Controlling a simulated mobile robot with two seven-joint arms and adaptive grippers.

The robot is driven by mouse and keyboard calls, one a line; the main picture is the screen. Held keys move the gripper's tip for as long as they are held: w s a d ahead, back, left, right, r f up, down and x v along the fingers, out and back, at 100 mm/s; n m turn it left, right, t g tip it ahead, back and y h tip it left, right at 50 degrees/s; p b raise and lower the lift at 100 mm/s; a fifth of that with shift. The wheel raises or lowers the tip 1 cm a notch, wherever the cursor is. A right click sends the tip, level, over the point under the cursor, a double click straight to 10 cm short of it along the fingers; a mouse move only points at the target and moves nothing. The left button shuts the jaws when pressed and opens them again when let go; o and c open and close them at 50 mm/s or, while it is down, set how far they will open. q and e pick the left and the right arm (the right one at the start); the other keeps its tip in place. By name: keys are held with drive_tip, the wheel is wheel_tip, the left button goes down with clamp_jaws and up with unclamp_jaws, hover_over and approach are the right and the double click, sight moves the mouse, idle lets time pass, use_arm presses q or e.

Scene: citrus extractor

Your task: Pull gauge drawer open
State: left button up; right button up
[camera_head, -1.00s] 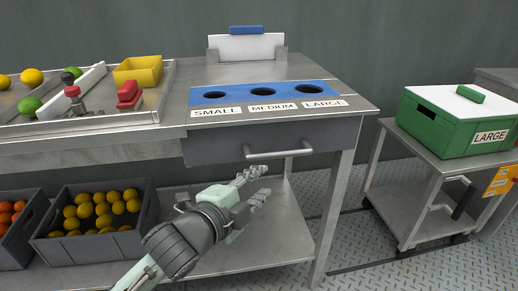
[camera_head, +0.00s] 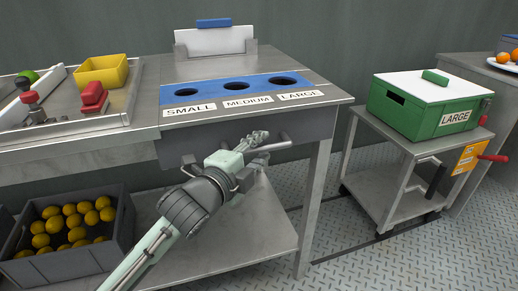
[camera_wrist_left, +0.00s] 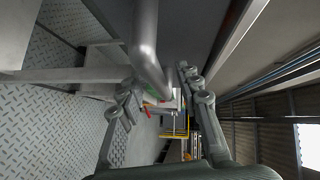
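The gauge drawer (camera_head: 172,150) is a grey front under the blue strip (camera_head: 238,87) with three holes labelled SMALL, MEDIUM and LARGE. I see no gap that shows it open. Its metal bar handle (camera_head: 285,143) is partly hidden by my left gripper (camera_head: 260,149). In the left wrist view the handle (camera_wrist_left: 146,38) runs down from the top toward the space between the fingers of my left gripper (camera_wrist_left: 156,84). The fingers are apart, one on each side of the bar, and I cannot tell whether they touch it. My right gripper is not in view.
A crate (camera_head: 70,265) of yellow fruit stands on the lower shelf. A cart (camera_head: 405,155) with a green box (camera_head: 425,110) labelled LARGE stands at the right. The table leg (camera_head: 313,205) is right of the handle. The patterned floor between table and cart is clear.

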use_arm(q)
drive_tip(key=shift+c, duration=0.4)
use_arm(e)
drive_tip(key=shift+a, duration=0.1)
use_arm(q)
clamp_jaws()
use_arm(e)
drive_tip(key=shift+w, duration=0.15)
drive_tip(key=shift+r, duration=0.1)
